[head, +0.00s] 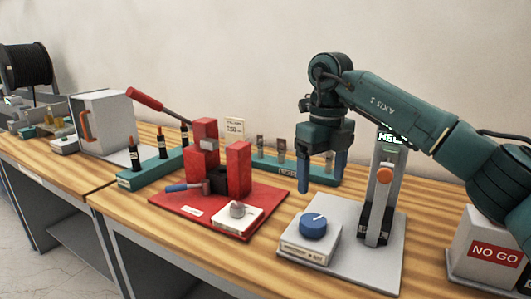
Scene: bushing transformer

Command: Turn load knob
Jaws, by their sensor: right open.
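A round blue knob (313,226) with a white pointer line sits on a small white box (310,248) on a light grey plate. A smaller grey knob (238,210) sits on a white block on the red press base (185,208). The labels by both knobs are too small to read, so I cannot tell which is the load knob. My right gripper (321,182) points down with its two blue fingers apart and nothing between them. It is above and slightly behind the blue knob, not touching it. My left gripper is not in view.
A grey tester column (379,190) with an orange button stands just right of my right gripper. The red press (238,168) with its raised lever stands to the left. A NO GO bin (488,250) is at the right. A green rack (330,176) lies behind.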

